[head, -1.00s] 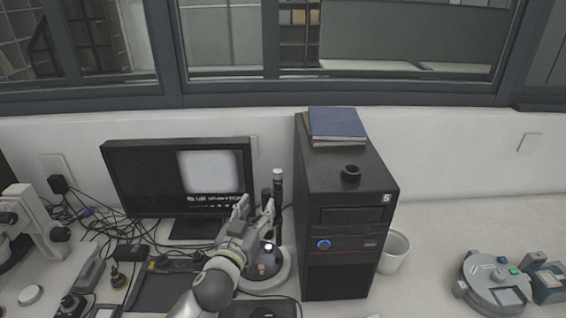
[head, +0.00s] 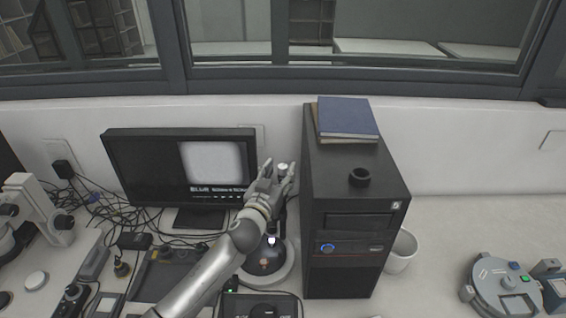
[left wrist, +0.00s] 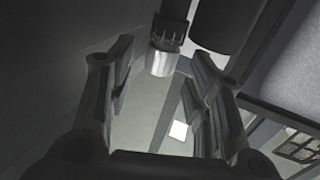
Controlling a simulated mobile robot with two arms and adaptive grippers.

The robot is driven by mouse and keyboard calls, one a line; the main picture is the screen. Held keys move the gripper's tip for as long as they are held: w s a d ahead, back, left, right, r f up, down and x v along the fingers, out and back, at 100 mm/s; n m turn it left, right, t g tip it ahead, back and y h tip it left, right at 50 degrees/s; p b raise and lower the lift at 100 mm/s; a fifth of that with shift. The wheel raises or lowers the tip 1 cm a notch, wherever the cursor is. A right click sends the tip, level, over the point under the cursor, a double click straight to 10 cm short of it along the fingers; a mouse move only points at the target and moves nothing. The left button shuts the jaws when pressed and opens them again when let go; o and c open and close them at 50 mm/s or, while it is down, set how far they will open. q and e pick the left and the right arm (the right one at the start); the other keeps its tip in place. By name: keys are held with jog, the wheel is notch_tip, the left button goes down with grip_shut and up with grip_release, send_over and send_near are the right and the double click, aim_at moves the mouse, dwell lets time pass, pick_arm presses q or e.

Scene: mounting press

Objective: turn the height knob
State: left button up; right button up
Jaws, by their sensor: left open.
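An inspection stand with a round light base (head: 283,275) stands between the monitor and the black computer tower. Its upright is mostly hidden behind my left gripper, and its light top (head: 283,167) shows between the fingertips. My left gripper (head: 280,175) is open, fingers pointing up, in front of the upper part of the stand. In the left wrist view the open fingers (left wrist: 158,72) frame a dark ridged part with a silver band (left wrist: 165,50), apart from both fingers. I cannot tell whether this is the height knob. My right gripper is not in view.
The black computer tower (head: 345,225) stands close on the right of my left gripper, with books (head: 347,118) on top. The monitor (head: 150,170) is behind on the left. Cables and small tools crowd the left bench. A white cup (head: 402,255) stands right of the tower.

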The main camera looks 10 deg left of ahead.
pick_arm(q)
jog(key=shift+w+d, duration=0.1)
jog(key=shift+w, duration=0.6)
jog(key=shift+w+r, duration=0.15)
jog(key=shift+w, duration=0.5)
jog(key=shift+w, duration=0.1)
grip_shut()
jog(key=n+y+b, duration=0.2)
jog(key=y+b, duration=0.1)
jog(key=b, duration=0.2)
jog(key=n+y+b, duration=0.2)
jog(key=y+b, duration=0.1)
jog(key=b, duration=0.2)
jog(key=shift+d, duration=0.1)
jog(key=shift+n+y+b, duration=0.3)
jog(key=shift+y+b, duration=0.1)
jog(key=shift+b, duration=0.2)
